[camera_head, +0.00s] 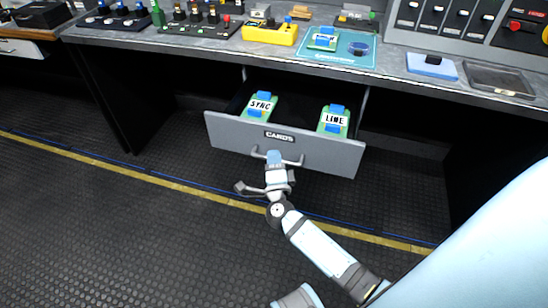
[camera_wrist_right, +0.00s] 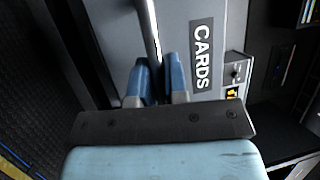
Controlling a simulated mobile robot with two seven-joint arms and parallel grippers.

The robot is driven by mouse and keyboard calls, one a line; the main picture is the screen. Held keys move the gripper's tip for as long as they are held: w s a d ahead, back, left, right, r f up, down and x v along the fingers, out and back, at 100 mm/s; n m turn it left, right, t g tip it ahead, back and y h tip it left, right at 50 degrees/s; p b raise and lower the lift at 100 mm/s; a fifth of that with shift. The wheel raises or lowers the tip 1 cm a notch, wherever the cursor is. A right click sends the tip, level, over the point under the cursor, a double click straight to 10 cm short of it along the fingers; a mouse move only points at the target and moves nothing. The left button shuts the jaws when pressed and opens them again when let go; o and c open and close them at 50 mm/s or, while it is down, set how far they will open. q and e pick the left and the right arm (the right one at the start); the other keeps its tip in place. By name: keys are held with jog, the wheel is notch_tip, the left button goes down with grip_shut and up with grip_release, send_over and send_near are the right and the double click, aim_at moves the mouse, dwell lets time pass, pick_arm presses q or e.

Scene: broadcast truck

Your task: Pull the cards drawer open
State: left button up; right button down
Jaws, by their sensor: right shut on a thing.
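The cards drawer (camera_head: 230,133) hangs under the desk and stands pulled out, with a black "CARDS" label on its grey front. The drawer front also shows in the right wrist view (camera_wrist_right: 185,35). Inside lie a green and blue card marked "SYNC" (camera_head: 260,104) and one marked "LINE" (camera_head: 334,120). My right gripper (camera_head: 274,158) is at the middle of the drawer's bar handle (camera_head: 292,163). In the right wrist view its blue fingertips (camera_wrist_right: 160,80) are shut on either side of the handle bar (camera_wrist_right: 150,32). My left gripper is not in view.
The desk top (camera_head: 215,42) runs above the drawer and carries a yellow box (camera_head: 270,33), a teal mat (camera_head: 350,58) with another card, and a blue pad (camera_head: 432,67). A control panel (camera_head: 455,20) stands at the right. The floor in front of the drawer is clear.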

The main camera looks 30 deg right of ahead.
jog(key=shift+s+a, duration=0.15)
dwell(0.3)
jog(key=c, duration=1.2)
grip_release()
jog(key=shift+o, duration=0.2)
jog(key=shift+r, duration=0.1)
